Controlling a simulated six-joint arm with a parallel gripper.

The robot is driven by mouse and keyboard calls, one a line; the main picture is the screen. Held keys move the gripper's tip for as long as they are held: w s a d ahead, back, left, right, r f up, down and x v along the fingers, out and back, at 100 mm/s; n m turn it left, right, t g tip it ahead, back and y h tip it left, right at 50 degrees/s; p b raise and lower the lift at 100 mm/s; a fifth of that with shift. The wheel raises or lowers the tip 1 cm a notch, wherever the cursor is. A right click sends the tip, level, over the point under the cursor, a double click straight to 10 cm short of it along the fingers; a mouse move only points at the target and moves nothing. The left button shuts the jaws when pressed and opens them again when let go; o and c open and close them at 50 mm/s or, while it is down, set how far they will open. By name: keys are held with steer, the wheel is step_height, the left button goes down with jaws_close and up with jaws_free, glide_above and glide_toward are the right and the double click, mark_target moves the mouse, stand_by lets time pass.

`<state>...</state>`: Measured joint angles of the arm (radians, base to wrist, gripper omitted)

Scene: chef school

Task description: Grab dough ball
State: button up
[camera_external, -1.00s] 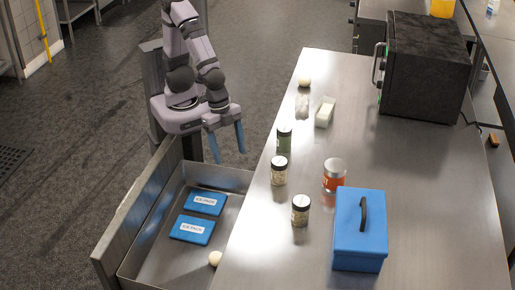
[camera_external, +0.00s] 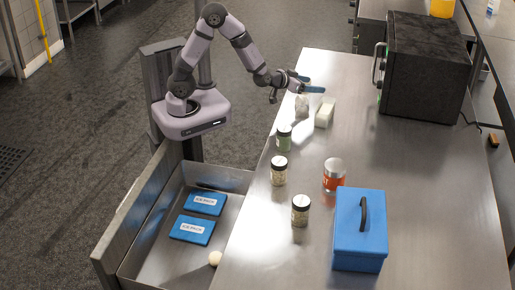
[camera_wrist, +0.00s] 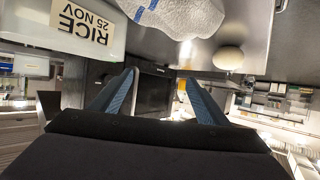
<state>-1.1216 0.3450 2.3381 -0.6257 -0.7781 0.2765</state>
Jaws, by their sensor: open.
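A pale dough ball (camera_wrist: 228,58) shows in the wrist view at the upper right, resting on the steel counter near the edge. A second pale ball (camera_external: 215,258) lies in the open drawer at the front. My gripper (camera_external: 316,85) is over the far left end of the counter, its blue fingers apart. In the wrist view my gripper (camera_wrist: 158,77) is empty, and the ball is outside the fingers, beyond the right one.
Ice packs (camera_external: 192,230) lie in the drawer.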

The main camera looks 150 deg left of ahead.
steer(key=s+f+n+g, duration=0.1)
steer(key=s, duration=0.3)
steer(key=s+a+f+n+g, duration=0.1)
steer(key=s+g, duration=0.1)
steer(key=s, duration=0.1)
steer(key=s+f+n+g, duration=0.1)
steer(key=s, duration=0.3)
steer(key=shift+s+a+f+n+h+b, duration=0.2)
steer(key=shift+s+n+h+b, duration=0.1)
steer(key=shift+s+n, duration=0.1)
steer(key=shift+f+p+x, duration=0.2)
steer(key=shift+p+x, duration=0.75)
steer(key=shift+x, duration=2.65)
steer(key=shift+s+d, duration=0.1)
steer(key=shift+d, duration=0.05)
steer(key=shift+c, duration=0.4)
steer(key=c, duration=1.1)
steer(key=shift+r, duration=0.15)
step_height(320, 180, up, 10)
steer(key=shift+f, duration=0.1)
